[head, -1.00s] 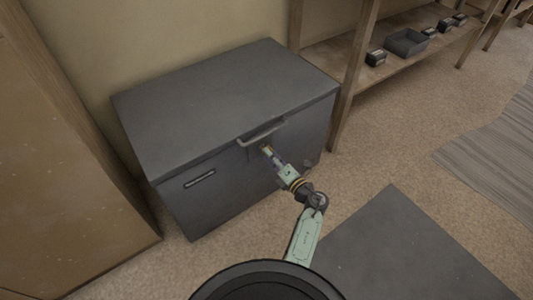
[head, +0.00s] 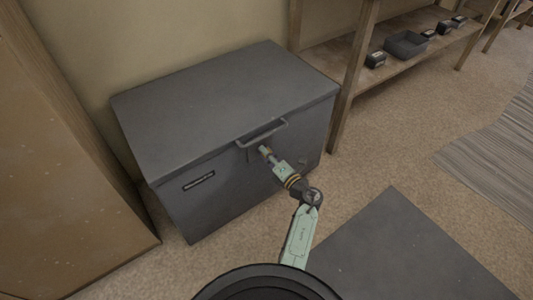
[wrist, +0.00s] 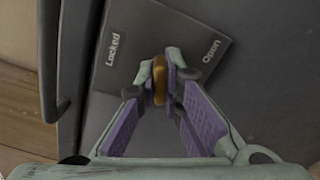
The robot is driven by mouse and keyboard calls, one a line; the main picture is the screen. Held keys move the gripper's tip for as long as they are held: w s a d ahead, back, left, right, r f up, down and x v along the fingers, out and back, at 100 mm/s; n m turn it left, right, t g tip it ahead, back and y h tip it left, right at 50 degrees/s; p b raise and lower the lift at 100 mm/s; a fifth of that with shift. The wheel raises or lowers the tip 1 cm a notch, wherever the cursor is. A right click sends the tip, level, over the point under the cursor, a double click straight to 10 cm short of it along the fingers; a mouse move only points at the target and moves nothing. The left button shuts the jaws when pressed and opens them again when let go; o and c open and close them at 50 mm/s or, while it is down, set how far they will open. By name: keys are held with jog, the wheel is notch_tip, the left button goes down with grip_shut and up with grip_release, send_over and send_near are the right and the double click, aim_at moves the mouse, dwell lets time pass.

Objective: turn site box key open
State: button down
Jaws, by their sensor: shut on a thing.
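The dark grey site box (head: 225,105) stands against the wall with its lid down. A handle (head: 262,133) sits at its front edge. My gripper (head: 265,151) reaches the front face just below the handle. In the wrist view, my gripper (wrist: 166,74) is shut on an orange-brown key (wrist: 159,83), with a finger on each side. Behind it is a dark plate (wrist: 150,28) marked "Locked" on the left and "Open" on the right. The key's visible edge points roughly between the two words. The keyhole is hidden behind the key and fingers.
A brown wooden cabinet (head: 65,165) stands close on the left. A wooden shelf (head: 400,62) with a grey tray (head: 406,44) and small dark boxes is at the back right. A dark mat (head: 400,250) lies on open floor at the right.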

jog(key=shift+m+p, duration=0.3)
jog(key=shift+p, duration=0.05)
jog(key=m+p, duration=0.3)
jog(key=shift+r+m, duration=0.2)
jog(key=shift+m, duration=0.1)
jog(key=m+p, duration=0.2)
jog(key=m, duration=0.1)
jog(key=shift+f+p, duration=0.1)
jog(key=shift+p, duration=0.25)
jog(key=shift+f+m+p, duration=0.15)
jog(key=shift+m+p, duration=0.65)
jog(key=shift+m, duration=0.8)
jog(key=c, duration=1.7)
grip_release()
